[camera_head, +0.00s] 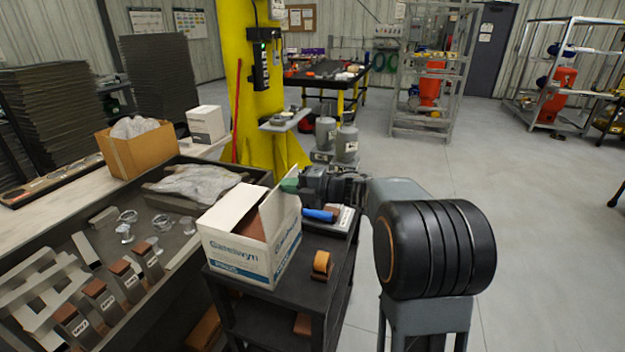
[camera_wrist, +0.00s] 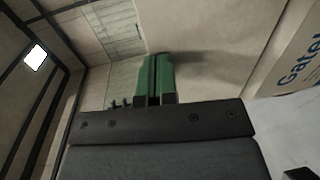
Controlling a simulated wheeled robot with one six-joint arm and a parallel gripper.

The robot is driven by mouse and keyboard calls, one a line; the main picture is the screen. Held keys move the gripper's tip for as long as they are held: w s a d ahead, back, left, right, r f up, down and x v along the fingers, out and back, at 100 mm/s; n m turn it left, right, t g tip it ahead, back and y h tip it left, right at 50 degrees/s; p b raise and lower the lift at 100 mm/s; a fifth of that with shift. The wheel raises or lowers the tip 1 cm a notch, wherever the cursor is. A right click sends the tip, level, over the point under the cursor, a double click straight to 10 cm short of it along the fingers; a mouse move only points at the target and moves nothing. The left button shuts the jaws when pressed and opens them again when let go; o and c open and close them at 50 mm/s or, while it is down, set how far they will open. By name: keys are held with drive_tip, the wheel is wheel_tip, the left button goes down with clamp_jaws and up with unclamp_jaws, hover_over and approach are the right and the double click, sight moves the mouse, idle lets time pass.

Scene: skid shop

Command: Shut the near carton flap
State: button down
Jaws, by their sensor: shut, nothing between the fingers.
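The carton (camera_head: 240,258), white with blue lettering, stands on a dark cart with its top partly open and brown inside showing. One flap (camera_head: 272,212) stands raised along its right side, and a pale flap (camera_head: 232,207) is at its left and back. I cannot tell which is the near flap. My gripper (camera_head: 288,185) has green fingers at the carton's back right corner, by the top of the raised flap. In the wrist view the fingers (camera_wrist: 155,76) are together and empty, close to a tan carton surface (camera_wrist: 215,45). I cannot tell whether they touch it.
A workbench with metal parts lies left, with a brown box (camera_head: 135,155). A yellow column (camera_head: 245,90) rises behind. Open floor lies right.

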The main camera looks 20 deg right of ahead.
drive_tip(key=p, duration=0.1)
drive_tip(key=w+a+r+g+h+p, duration=0.1)
drive_tip(key=shift+a+h+p, duration=0.3)
drive_tip(key=shift+p, duration=0.1)
drive_tip(key=shift+w+a+f+g+h+p, duration=0.4)
drive_tip(key=shift+w+a+f+p, duration=0.55)
drive_tip(key=shift+a+f, duration=0.3)
drive_tip(key=shift+w+a+f+g+h+p, duration=0.4)
drive_tip(key=shift+w+a+f+p, duration=0.5)
drive_tip(key=shift+w+a+f, duration=0.35)
drive_tip(key=shift+w+a+f+g+h+p, duration=0.35)
drive_tip(key=shift+w+a+f+p, duration=0.55)
drive_tip(key=shift+a+f, duration=0.3)
drive_tip(key=shift+d, duration=0.1)
